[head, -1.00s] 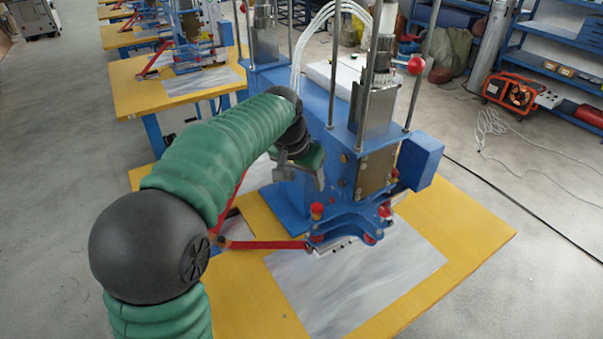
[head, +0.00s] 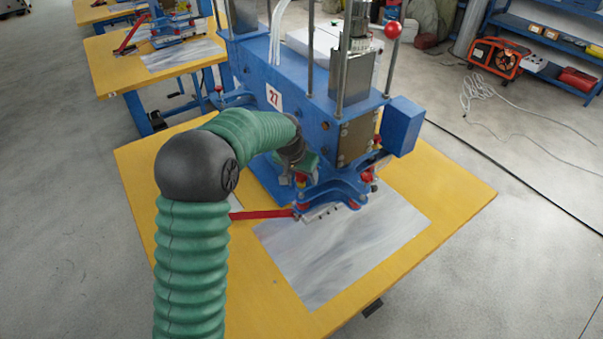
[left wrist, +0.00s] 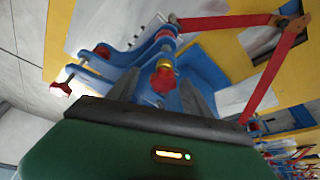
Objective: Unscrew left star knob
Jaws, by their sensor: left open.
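The left star knob (left wrist: 163,82) is red with a yellow collar and sits on the blue bracket (left wrist: 125,55) of the press. In the left wrist view it appears between the two grey fingers of my left gripper (left wrist: 163,95), which is open. Whether the fingers are level with the knob or short of it, I cannot tell. In the head view my left gripper (head: 301,172) is at the left end of the blue bracket (head: 335,188), and the knob is mostly hidden there. My right gripper is not in view.
A red lever arm (head: 262,214) runs left from the bracket, near my left arm. A second red knob (head: 367,175) is on the bracket's right. The blue press body (head: 315,110) rises behind. The yellow table (head: 450,190) has free room around the grey sheet (head: 340,250).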

